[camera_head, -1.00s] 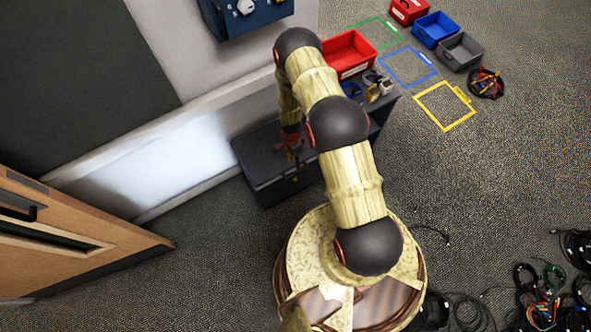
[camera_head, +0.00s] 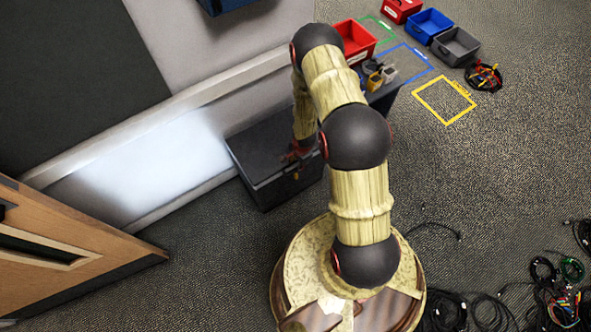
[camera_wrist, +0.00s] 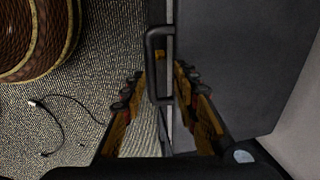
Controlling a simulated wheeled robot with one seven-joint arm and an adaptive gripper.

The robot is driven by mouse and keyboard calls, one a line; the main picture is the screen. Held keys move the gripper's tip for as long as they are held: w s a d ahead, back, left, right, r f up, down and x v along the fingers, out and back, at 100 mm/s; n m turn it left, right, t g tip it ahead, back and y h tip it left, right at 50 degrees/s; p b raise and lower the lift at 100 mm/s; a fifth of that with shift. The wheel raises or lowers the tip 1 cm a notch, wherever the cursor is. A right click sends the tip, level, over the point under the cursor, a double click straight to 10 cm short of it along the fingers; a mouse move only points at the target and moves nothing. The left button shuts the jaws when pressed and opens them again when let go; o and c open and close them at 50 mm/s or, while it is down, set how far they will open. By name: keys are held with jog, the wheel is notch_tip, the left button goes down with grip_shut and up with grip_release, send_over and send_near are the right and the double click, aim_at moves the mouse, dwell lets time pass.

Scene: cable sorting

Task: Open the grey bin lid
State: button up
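The grey bin (camera_head: 290,185) stands against the wall in the head view, its lid (camera_head: 252,142) lying flat and shut. In the wrist view the grey lid (camera_wrist: 235,65) fills the right, with a dark bracket-shaped handle (camera_wrist: 150,65) at its edge. My gripper (camera_wrist: 160,78) is open, with one finger on each side of the handle bar; contact cannot be told. In the head view my gripper (camera_head: 297,152) is at the bin's front edge, partly hidden by my arm.
A wooden door (camera_head: 75,245) stands at the left. A red bin (camera_head: 355,42) and small items sit on a dark unit behind my arm. Blue (camera_head: 430,27) and grey (camera_head: 456,46) open boxes lie farther back.

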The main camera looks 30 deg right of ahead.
jog(key=shift+s+f+b, duration=0.15)
jog(key=shift+f+b, duration=0.4)
jog(key=shift+a, duration=0.1)
